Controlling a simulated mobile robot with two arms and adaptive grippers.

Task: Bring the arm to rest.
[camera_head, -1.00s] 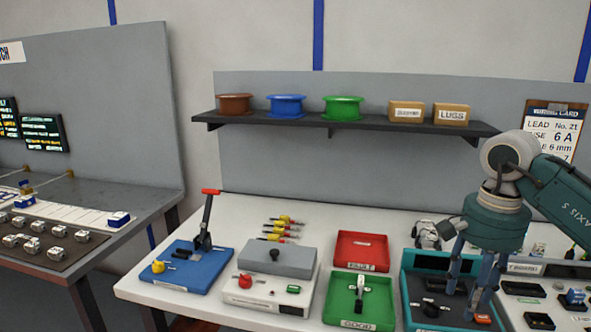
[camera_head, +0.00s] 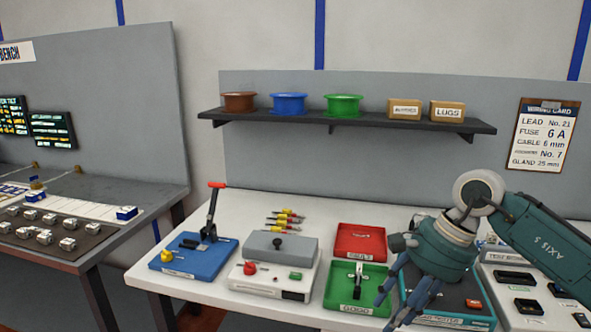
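My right arm comes in from the right, over the right part of the white bench (camera_head: 210,292). Its gripper (camera_head: 387,313) points down and to the left, in front of the teal tray (camera_head: 478,318) and beside the green tray (camera_head: 338,298). Its blue-grey fingers are apart with nothing seen between them, so it is open and empty. The gripper and wrist hide much of the teal tray. My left gripper is not in view.
A blue base with an upright red-handled lever (camera_head: 212,215) stands at the bench's left. A grey-topped box (camera_head: 282,245), a red tray (camera_head: 360,240) and several screwdrivers (camera_head: 285,220) lie between. A shelf (camera_head: 350,123) with spools runs above. Labelled equipment (camera_head: 515,280) sits at right.

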